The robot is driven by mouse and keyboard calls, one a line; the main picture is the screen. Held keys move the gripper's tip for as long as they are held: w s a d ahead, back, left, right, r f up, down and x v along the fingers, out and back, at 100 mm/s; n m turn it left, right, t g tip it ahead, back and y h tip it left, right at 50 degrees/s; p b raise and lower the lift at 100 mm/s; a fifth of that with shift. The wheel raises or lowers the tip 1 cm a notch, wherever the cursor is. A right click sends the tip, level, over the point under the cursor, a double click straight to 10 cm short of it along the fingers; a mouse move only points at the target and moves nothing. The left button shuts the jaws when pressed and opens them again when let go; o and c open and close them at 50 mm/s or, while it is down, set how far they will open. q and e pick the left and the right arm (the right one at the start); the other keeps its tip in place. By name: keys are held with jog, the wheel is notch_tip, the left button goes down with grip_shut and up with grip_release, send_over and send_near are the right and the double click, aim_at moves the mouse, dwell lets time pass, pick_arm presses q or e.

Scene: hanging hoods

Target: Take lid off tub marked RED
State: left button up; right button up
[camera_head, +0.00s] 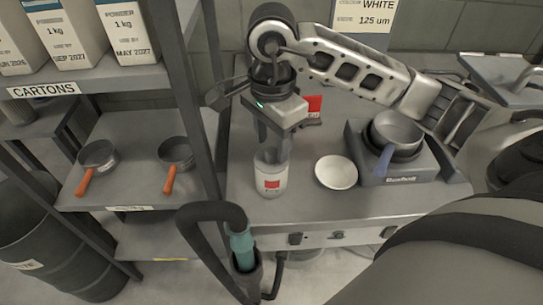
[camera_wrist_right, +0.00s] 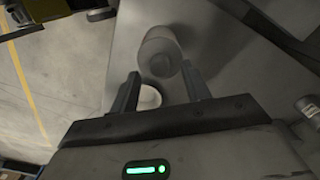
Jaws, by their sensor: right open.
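A white tub (camera_head: 271,182) with a red square label stands upright near the front left of the grey bench. My right gripper (camera_head: 272,152) points down at the tub's top, its fingers open. The fingers hide much of the tub's top, so I cannot tell how the lid sits. In the right wrist view a pale cylinder, apparently the tub (camera_wrist_right: 160,48), lies just beyond and between the open fingertips (camera_wrist_right: 162,72). A smaller white round thing (camera_wrist_right: 149,98) shows between the fingers. My left gripper is not in view.
A white dish (camera_head: 336,172) lies right of the tub. A hotplate (camera_head: 408,172) carries a pan (camera_head: 396,130) with a blue handle. A red card (camera_head: 314,104) is behind my gripper. A shelf post (camera_head: 196,100) and a black hose (camera_head: 212,212) stand close left.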

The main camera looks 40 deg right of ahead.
jog(key=shift+f, duration=0.7)
grip_shut()
jog(key=shift+r, duration=0.2)
